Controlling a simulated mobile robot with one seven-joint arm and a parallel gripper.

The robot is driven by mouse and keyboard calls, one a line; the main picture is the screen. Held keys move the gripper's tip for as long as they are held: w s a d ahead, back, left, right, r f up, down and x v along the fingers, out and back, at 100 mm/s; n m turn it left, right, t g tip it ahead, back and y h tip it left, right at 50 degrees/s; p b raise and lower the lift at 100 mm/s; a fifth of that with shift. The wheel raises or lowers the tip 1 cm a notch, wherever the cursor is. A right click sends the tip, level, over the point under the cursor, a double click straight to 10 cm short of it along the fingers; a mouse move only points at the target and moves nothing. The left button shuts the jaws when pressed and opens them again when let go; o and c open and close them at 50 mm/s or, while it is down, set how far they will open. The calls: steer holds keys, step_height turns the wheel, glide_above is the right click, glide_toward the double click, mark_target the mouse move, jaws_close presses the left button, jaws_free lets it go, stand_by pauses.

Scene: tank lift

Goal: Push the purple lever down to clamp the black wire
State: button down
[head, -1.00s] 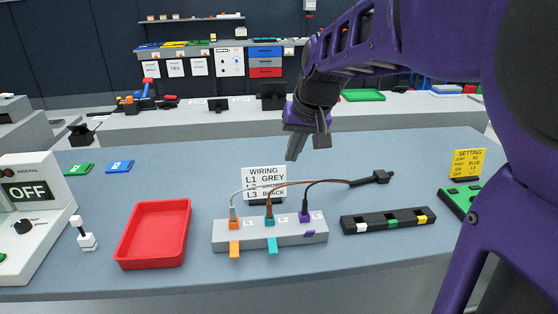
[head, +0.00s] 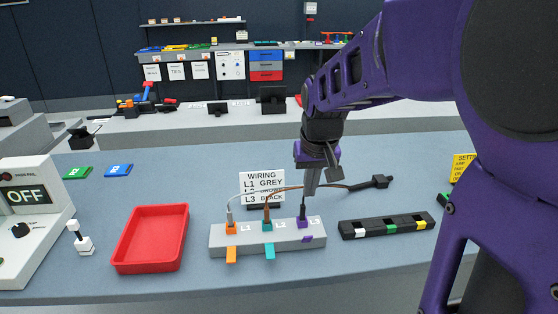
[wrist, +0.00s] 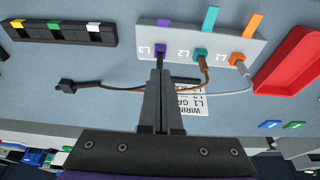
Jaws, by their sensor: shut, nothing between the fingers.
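The grey terminal block (head: 285,243) stands on the bench with sockets marked L1, L2 and L3. The purple lever (head: 307,239) is at the L3 end; it looks shorter than the orange lever (head: 231,254) and teal lever (head: 269,251), which stick out past the front edge. It also shows in the wrist view (wrist: 165,22). The black wire (head: 303,209) enters the purple L3 socket; part of it is hidden by my gripper. My gripper (head: 310,193) is shut and empty, pointing down just above and behind the L3 socket, apart from the lever. Its fingertips show in the wrist view (wrist: 160,73).
A wiring card (head: 262,183) stands behind the block. A red tray (head: 150,238) is to the left, a black strip with coloured blocks (head: 387,226) to the right. A black plug (head: 376,182) lies behind. The bench front is clear.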

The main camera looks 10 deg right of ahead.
glide_above(307, 239)
steer(key=w, duration=0.4)
steer(key=f, duration=0.7)
steer(key=shift+w+d+f+b, duration=0.1)
steer(key=shift+d+f+b, duration=0.15)
steer(key=shift+b, duration=0.1)
steer(key=shift+s+f, duration=0.95)
steer(key=shift+s, duration=0.25)
steer(key=shift+s+f, duration=0.3)
steer(key=shift+s, duration=0.15)
